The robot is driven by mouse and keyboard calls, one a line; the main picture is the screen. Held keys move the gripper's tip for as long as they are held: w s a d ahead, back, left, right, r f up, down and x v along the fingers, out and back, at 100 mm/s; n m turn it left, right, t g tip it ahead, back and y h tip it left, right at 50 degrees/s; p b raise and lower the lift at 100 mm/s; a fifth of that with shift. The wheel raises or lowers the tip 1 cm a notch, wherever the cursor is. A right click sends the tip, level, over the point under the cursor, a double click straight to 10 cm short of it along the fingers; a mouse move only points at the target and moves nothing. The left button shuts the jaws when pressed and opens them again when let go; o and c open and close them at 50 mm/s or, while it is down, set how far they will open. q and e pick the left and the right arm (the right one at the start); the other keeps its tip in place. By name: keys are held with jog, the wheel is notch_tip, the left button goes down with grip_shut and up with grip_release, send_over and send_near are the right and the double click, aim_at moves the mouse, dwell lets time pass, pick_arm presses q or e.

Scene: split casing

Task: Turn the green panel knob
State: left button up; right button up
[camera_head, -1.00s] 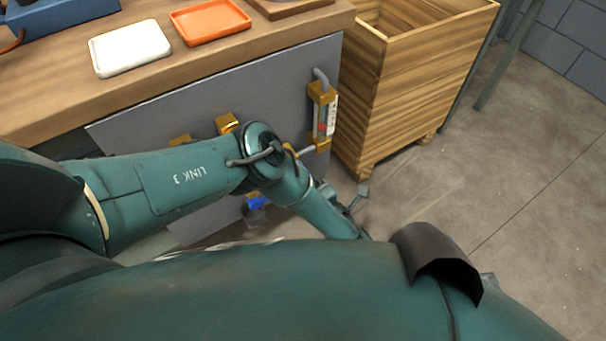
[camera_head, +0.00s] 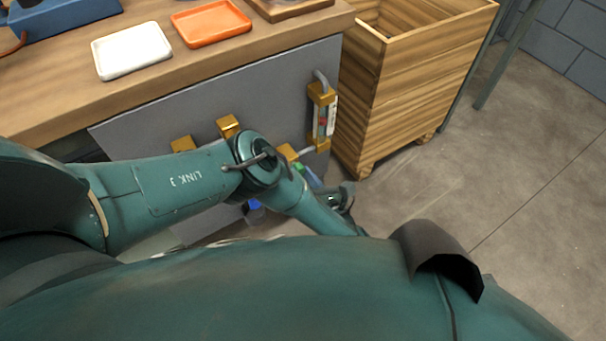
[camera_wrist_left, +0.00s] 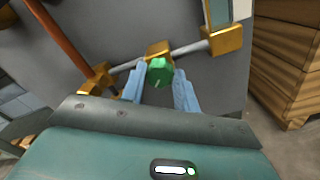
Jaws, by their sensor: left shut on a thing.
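The green panel knob (camera_wrist_left: 159,71) sits in front of a brass block on a grey pipe in the left wrist view. A small part of it shows in the head view (camera_head: 300,169). My left gripper (camera_wrist_left: 160,76) has a pale blue finger on each side of the knob and is shut on it. In the head view, my left arm hides most of this gripper and of the knob's surroundings. My right gripper is not in view.
The grey panel (camera_head: 275,95) carries brass fittings (camera_head: 229,125), a gauge tube (camera_head: 322,116) and a blue knob (camera_head: 254,204). A wooden crate (camera_head: 372,120) stands right of it. White (camera_head: 131,51) and orange (camera_head: 211,22) trays lie on the bench above. Open floor lies at right.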

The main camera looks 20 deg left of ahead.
pick_arm(q)
jog(key=shift+n, duration=0.6)
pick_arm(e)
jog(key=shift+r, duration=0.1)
pick_arm(q)
jog(key=o, duration=1)
jog(key=shift+c, duration=0.2)
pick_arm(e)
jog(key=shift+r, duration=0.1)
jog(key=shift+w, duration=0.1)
